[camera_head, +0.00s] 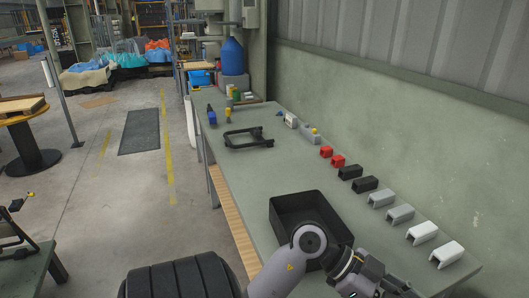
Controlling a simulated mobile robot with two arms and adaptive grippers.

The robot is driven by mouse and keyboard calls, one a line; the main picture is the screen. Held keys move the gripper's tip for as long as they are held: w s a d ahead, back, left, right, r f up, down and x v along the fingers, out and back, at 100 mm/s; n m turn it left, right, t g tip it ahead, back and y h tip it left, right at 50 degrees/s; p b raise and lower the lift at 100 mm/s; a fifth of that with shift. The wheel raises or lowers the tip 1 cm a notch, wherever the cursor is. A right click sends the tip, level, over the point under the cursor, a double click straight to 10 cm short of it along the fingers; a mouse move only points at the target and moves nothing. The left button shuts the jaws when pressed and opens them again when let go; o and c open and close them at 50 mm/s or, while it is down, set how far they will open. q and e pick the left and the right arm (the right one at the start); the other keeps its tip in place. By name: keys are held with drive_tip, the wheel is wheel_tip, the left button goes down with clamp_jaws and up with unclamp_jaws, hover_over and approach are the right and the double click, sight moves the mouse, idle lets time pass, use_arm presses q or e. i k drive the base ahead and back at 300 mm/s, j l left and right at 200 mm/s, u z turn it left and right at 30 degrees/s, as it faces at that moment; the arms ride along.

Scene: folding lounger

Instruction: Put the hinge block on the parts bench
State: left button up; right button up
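A long grey-green bench (232,172) runs along the wall, and I take it to be the parts bench. Small channel-shaped blocks stand in a row on its wall side: red (326,151), black (365,184), grey (400,214) and white (446,254). I cannot tell which thing in view, if any, is the hinge block. My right arm reaches over the near end of the bench. The dark end of my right gripper (399,287) shows at the bottom edge; its fingertips are cut off. My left gripper is out of view.
An open black bin (284,204) stands on the bench beside my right arm. A black frame (248,138), small parts and a blue jug (233,56) are farther back. A green table (32,272) is at the lower left. Bench surface between frame and bin is clear.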

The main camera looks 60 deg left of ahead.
sight(266, 182)
drive_tip(key=j+u, duration=0.15)
drive_tip(key=u, duration=0.2)
drive_tip(key=j+u, duration=0.15)
drive_tip(key=u, duration=0.25)
drive_tip(key=j+u, duration=0.15)
drive_tip(key=u, duration=0.2)
drive_tip(key=i+j, duration=0.15)
drive_tip(key=j, duration=0.25)
drive_tip(key=i+j, duration=0.15)
drive_tip(key=j, duration=0.2)
drive_tip(key=i+j, duration=0.15)
drive_tip(key=j, duration=0.25)
drive_tip(key=i+j, duration=0.15)
drive_tip(key=j, duration=0.25)
drive_tip(key=i+j, duration=0.15)
drive_tip(key=j, duration=0.25)
